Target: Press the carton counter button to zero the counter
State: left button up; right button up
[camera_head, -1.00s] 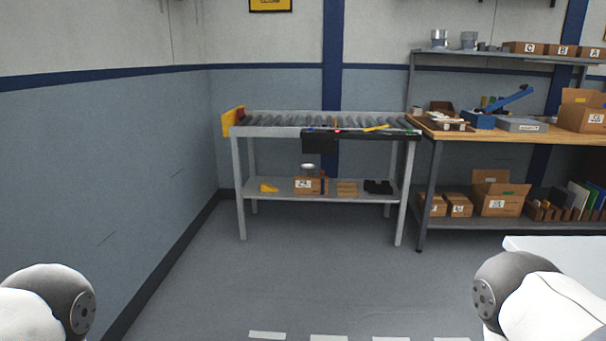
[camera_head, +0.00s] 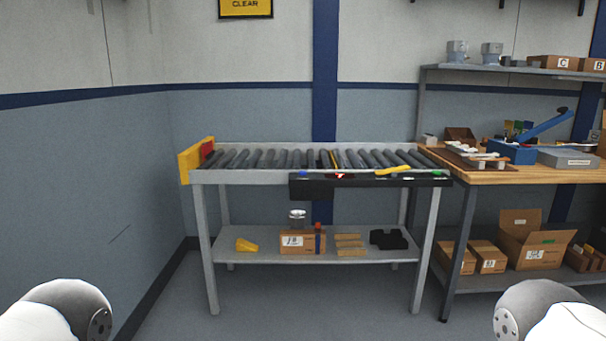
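A roller conveyor table (camera_head: 240,177) stands ahead against the wall. A black control strip (camera_head: 370,188) runs along the right part of its front edge. On top of the strip are small coloured spots: a blue one (camera_head: 303,174), a red one (camera_head: 340,176) and a green one (camera_head: 437,174). They are too small to tell which is the carton counter button, and no counter display is readable. Only my pale arm links show at the lower left and lower right corners. Neither gripper is in view.
A yellow end plate (camera_head: 190,163) closes the conveyor's left end. The lower shelf (camera_head: 228,256) holds a carton (camera_head: 302,242) and small items. A wooden workbench (camera_head: 500,173) with tools and boxes adjoins on the right. The floor in front is clear.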

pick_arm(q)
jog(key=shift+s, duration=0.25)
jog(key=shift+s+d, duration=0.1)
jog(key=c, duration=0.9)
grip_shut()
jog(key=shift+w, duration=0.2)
